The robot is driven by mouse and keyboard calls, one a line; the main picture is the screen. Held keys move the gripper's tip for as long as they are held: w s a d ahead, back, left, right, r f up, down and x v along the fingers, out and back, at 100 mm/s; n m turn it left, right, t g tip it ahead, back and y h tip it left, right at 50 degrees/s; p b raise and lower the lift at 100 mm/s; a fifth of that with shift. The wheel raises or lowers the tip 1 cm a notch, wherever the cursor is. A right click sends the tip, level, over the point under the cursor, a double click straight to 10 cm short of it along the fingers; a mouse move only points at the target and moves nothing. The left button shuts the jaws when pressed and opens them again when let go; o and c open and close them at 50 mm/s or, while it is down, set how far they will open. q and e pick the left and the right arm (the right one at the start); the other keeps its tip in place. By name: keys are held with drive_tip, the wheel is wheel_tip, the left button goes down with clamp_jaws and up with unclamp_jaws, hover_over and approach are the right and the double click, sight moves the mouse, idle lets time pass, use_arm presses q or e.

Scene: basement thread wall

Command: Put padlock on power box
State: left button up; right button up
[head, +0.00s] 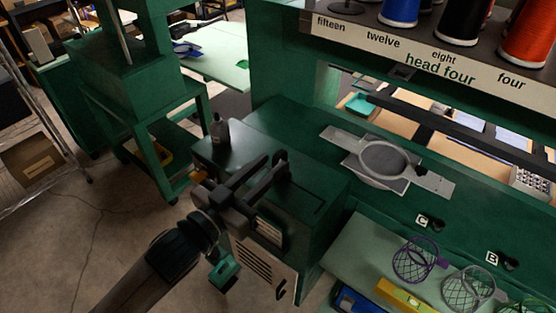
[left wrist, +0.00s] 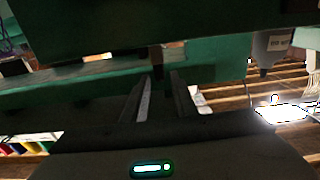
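My left gripper (head: 276,164) is above the dark green cabinet top, its two dark fingers apart. In the left wrist view, which looks upside down, the open left gripper (left wrist: 157,80) shows a gap between its fingers. A narrow dark piece shows between the tips, too dark to name. A grey vented panel (head: 262,268) is on the cabinet's front below the gripper; it may be the power box, but I cannot be sure. A small teal piece hangs beside it, partly behind my wrist; I cannot tell what it is. I cannot make out a padlock. My right gripper is out of view.
A grey hoop frame (head: 385,160) is to the right. Wire baskets (head: 420,260) and thread spools (head: 462,20) are farther right.

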use_arm(q)
drive_tip(key=shift+v, duration=0.85)
idle(1.9)
